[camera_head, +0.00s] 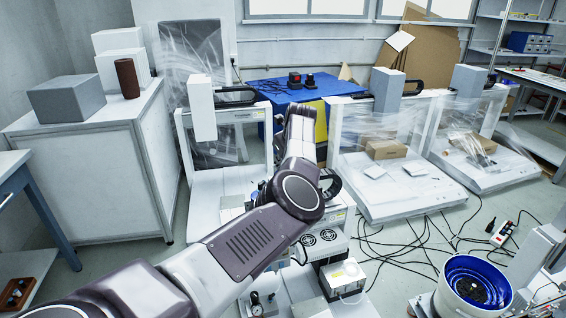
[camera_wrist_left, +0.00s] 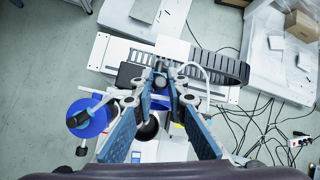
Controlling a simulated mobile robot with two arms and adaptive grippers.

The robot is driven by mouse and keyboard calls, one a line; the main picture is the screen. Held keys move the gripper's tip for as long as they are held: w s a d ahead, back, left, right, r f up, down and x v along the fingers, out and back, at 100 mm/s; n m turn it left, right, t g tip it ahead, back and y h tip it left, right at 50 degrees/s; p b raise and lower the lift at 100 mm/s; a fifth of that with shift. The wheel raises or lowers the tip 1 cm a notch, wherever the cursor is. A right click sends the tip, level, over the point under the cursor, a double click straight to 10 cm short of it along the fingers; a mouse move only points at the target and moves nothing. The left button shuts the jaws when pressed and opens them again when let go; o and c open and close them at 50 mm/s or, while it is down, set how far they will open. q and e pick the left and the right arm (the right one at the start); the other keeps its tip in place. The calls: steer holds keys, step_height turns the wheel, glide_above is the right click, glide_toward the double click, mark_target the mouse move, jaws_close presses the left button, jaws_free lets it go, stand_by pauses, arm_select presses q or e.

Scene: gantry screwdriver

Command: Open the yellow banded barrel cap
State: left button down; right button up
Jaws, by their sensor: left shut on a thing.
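In the left wrist view my left gripper (camera_wrist_left: 161,76) has its two blue-grey fingers converging at the tips. They are shut on a small grey, rounded part (camera_wrist_left: 160,83) above the screwdriver station. I cannot make out a yellow band on it; the fingers cover much of it. Below, between the fingers, a dark round opening (camera_wrist_left: 148,127) shows. In the head view my left arm comes in from the lower left and hides the gripper and what it holds. My right gripper is in neither view.
A blue round container (camera_wrist_left: 90,118) with a pale tube stands left of the fingers. A black cable chain (camera_wrist_left: 215,66) runs close behind the fingertips. A blue bowl (camera_head: 474,284) is at lower right. Black cables (camera_head: 405,250) lie on the floor. A white cabinet (camera_head: 100,165) stands left.

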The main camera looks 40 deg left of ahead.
arm_select(q)
steer(key=shift+a+r, duration=0.15)
steer(key=shift+a, duration=0.15)
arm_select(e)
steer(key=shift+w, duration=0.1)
arm_select(q)
steer(key=c, duration=2.4)
jaws_free()
steer(key=o, duration=0.5)
steer(key=shift+w+a+f, duration=0.1)
steer(key=shift+f, duration=0.15)
steer(key=shift+c, duration=0.2)
steer(key=shift+d, duration=0.2)
steer(key=v, duration=1.2)
steer(key=shift+a, duration=0.1)
